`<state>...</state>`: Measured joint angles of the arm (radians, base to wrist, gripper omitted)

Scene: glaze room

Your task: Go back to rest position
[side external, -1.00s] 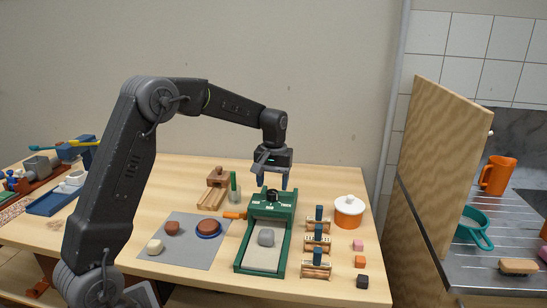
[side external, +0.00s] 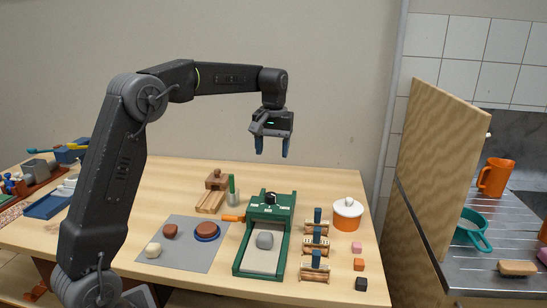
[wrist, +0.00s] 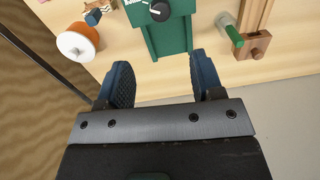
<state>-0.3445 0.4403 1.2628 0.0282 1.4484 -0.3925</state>
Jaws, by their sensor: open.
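My gripper (side external: 271,146) is open and empty, pointing down, in the air above the back part of the table (side external: 310,180). In the wrist view its two blue fingers (wrist: 160,85) stand wide apart with nothing between them. In the wrist view the green press (wrist: 170,37) lies just beyond the fingertips, well below.
An orange pot with a white lid (side external: 347,213) stands right of the press, beside several wooden stands (side external: 316,243) and small cubes (side external: 360,264). A grey mat (side external: 190,258) with clay pieces lies left. A wooden partition (side external: 430,170) rises at the right. The air around my gripper is clear.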

